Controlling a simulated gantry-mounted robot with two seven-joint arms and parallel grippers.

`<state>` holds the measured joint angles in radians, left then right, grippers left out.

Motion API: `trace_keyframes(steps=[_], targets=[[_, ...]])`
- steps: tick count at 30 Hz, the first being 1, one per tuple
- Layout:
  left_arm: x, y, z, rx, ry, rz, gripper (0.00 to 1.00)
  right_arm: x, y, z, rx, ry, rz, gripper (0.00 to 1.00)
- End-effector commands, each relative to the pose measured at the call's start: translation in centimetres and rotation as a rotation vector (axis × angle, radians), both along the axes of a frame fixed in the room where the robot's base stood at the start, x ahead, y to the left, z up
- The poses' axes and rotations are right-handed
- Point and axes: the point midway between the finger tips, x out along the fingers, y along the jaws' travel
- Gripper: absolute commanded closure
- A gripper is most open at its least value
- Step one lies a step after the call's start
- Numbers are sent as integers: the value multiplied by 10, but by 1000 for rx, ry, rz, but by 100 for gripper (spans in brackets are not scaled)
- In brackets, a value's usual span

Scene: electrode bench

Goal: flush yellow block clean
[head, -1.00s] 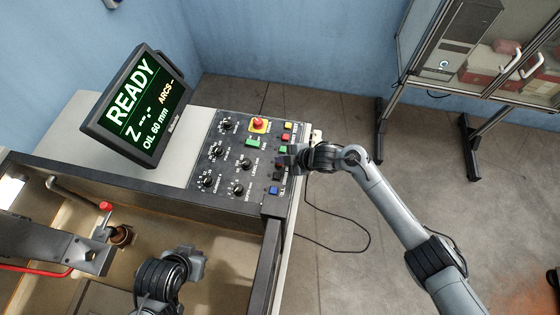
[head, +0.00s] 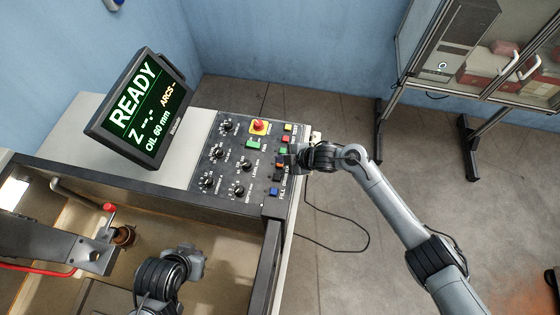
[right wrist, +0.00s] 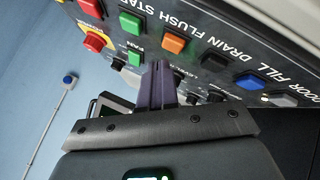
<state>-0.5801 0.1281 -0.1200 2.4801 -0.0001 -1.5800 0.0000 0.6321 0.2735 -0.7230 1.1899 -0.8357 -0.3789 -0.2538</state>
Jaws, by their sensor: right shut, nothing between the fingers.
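I cannot make out a yellow block in either view. The control panel (head: 222,178) carries a row of coloured buttons near its right edge. The orange button (head: 279,165) is in that row; it also shows in the right wrist view (right wrist: 173,43), among labels including FLUSH. My right gripper (head: 286,159) is shut and empty, its tips over the panel by the orange button; in the right wrist view its fingers (right wrist: 158,72) appear just below that button, and contact cannot be judged. My left gripper (head: 190,262) is over the tank, its jaws not clear.
The monitor (head: 140,105) reads READY, OIL 60 mm. A red emergency stop (head: 258,125) on a yellow base sits on the panel. The tank (head: 228,270) holds a brown cylindrical part (head: 123,236) under a metal arm. A glass-fronted cabinet (head: 480,75) stands back right.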

Motion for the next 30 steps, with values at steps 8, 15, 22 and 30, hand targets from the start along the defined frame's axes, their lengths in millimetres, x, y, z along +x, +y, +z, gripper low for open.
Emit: trace_keyframes(steps=[8,15,22,30], targets=[[0,-1,0,-3,0,2,100,0,0,0,0,0,0,100],[0,-3,12,-12,0,8,100,0,0,13,0,-1,1,100],[0,-3,33,-14,0,9,100,0,0,36,0,-1,1,100],[0,-2,45,-9,-1,5,100,0,0,50,-1,0,1,100]])
